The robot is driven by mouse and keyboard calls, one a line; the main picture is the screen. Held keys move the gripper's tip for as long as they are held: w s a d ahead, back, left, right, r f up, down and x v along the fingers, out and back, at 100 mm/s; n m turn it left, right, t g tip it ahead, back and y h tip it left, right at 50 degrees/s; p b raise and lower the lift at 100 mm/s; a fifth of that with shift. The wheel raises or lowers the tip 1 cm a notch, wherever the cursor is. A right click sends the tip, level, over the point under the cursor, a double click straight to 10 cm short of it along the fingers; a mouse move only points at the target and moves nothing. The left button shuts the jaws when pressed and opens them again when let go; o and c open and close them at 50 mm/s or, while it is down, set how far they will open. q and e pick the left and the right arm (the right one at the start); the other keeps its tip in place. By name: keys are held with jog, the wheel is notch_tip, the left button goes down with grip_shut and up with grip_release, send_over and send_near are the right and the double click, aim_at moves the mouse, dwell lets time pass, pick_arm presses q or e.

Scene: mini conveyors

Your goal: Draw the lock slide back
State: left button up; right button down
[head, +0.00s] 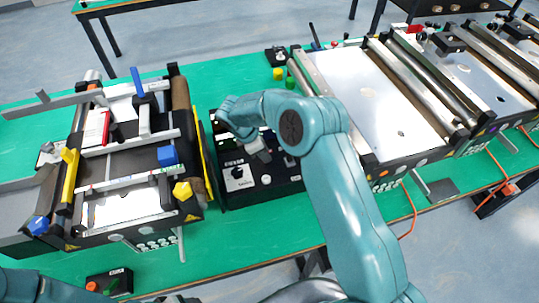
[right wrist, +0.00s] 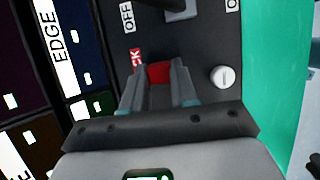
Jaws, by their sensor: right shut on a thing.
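The lock slide (right wrist: 158,72) is a small red block on the dark panel (right wrist: 200,50) in the right wrist view. A red label ending in "CK" stands just left of it. My right gripper (right wrist: 160,88) is shut on the red block, one finger on each side. My left gripper is out of view.
A round white button (right wrist: 222,77) lies right of the slide, and a grey switch (right wrist: 180,8) with an "OFF" label is above. A small conveyor (head: 118,160) stands close left of the box. Larger conveyors (head: 375,100) stand right. Bare green table (head: 250,235) lies in front.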

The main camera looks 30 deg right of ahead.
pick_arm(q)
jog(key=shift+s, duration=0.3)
pick_arm(e)
jog(key=shift+a, duration=0.15)
jog(key=c, duration=0.9)
grip_release()
jog(key=shift+w, duration=0.1)
jog(key=shift+a, duration=0.15)
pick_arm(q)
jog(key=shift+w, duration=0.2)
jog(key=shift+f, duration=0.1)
pick_arm(e)
jog(key=shift+r, duration=0.1)
jog(key=shift+r, duration=0.35)
pick_arm(q)
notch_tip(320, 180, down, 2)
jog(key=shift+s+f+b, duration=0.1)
jog(key=shift+b, duration=1.05)
pick_arm(e)
jog(key=v, duration=1.5)
jog(key=shift+w+a+r, duration=0.1)
jog(key=shift+a+r, duration=0.05)
jog(key=shift+a, duration=0.05)
